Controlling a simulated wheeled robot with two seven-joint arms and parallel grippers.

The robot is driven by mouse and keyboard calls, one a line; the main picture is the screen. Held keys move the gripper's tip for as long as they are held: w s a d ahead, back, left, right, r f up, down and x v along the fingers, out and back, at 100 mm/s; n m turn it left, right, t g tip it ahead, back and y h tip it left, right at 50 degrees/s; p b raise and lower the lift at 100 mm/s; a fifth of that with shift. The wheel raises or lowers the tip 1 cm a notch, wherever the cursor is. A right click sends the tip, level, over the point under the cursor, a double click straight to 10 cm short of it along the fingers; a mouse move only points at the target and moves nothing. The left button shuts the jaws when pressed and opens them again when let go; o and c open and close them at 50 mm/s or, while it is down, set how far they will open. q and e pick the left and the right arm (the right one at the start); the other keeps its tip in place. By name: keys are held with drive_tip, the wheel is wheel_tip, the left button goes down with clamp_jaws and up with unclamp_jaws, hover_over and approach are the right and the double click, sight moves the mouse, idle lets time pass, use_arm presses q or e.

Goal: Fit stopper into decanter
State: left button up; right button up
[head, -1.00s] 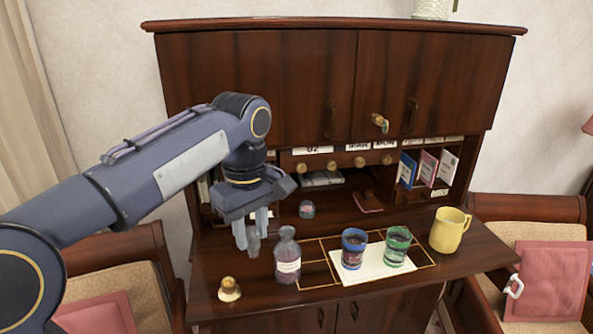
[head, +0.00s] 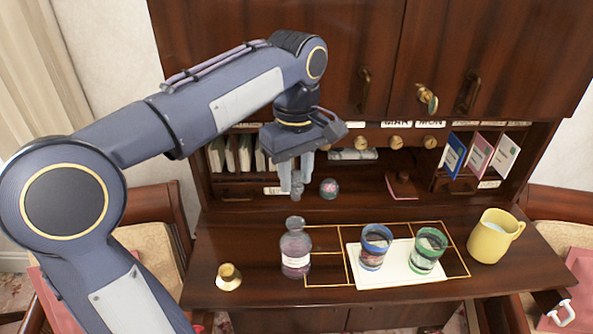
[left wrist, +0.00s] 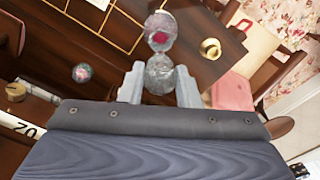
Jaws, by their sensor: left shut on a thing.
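The decanter (head: 296,252) is a clear glass bottle with a white label and dark purplish contents, upright on the desk. My left gripper (head: 297,186) is shut on a clear grey glass stopper (head: 297,194), which shows just below the fingertips, above the decanter's neck in the head view with a gap between. In the left wrist view, the stopper (left wrist: 160,73) sits between the fingers of the gripper (left wrist: 160,88), and the decanter (left wrist: 160,30) shows right beyond it, reddish inside. I cannot tell how exactly they line up in depth. My right gripper is not in view.
A brass bell-like piece (head: 228,277) stands left of the decanter. A glass paperweight (head: 329,188) lies behind it. Two tumblers, blue (head: 374,247) and green (head: 428,250), stand on a white mat (head: 398,278). A yellow jug (head: 493,238) stands at right.

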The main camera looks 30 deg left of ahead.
sight(296, 199)
use_arm(q)
drive_tip(key=shift+f+b, duration=1.95)
drive_tip(key=shift+f, duration=0.9)
drive_tip(key=shift+p, duration=0.6)
drive_tip(key=shift+f+b, duration=1.15)
drive_tip(key=shift+f, duration=0.65)
drive_tip(key=o, duration=0.9)
drive_tip(key=shift+r, duration=0.15)
wheel_tip(296, 199, up, 8)
drive_tip(key=shift+f, duration=0.2)
drive_tip(key=shift+s, duration=0.1)
